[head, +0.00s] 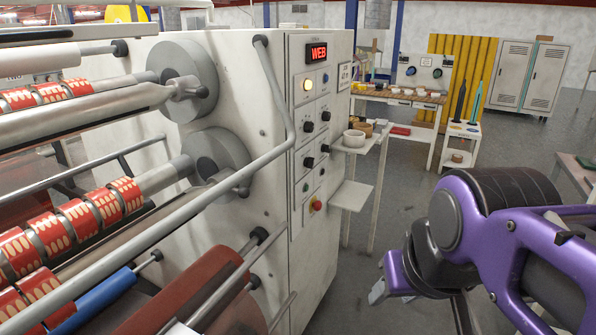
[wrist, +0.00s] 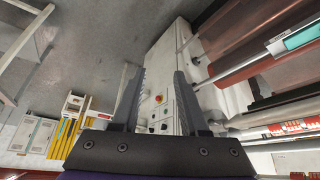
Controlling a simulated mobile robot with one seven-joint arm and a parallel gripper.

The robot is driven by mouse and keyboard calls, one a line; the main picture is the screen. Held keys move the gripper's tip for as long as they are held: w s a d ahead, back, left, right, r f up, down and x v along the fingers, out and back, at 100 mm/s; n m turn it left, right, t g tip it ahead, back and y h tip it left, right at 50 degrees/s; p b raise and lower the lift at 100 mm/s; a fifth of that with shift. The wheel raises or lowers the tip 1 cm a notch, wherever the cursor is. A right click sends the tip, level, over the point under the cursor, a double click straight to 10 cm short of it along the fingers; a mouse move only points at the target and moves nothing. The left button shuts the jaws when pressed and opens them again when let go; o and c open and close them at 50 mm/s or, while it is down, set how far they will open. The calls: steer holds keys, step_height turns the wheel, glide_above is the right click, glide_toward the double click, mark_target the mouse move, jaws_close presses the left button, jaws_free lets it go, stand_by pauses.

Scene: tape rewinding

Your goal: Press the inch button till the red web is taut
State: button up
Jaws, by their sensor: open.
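The control panel (head: 318,140) on the white machine cabinet has a red display reading WEB (head: 317,53), a lit pale button (head: 307,84), a blue button (head: 326,78), black knobs, a green button (head: 305,187) and a red stop button (head: 316,205). Labels are too small to tell which is the inch button. The red web (head: 190,285) hangs between rollers at the bottom; it also shows in the wrist view (wrist: 235,45). I cannot tell its tension. My gripper (head: 385,285) is right of the panel, apart from it. In the wrist view its open fingers (wrist: 158,85) frame the panel; nothing is between them.
A long grey handrail (head: 180,225) runs diagonally in front of the rollers and up the cabinet. A wooden workbench (head: 400,95) and grey lockers (head: 525,75) stand behind.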

steer(key=shift+c, duration=0.3)
jaws_close()
stand_by(1.3)
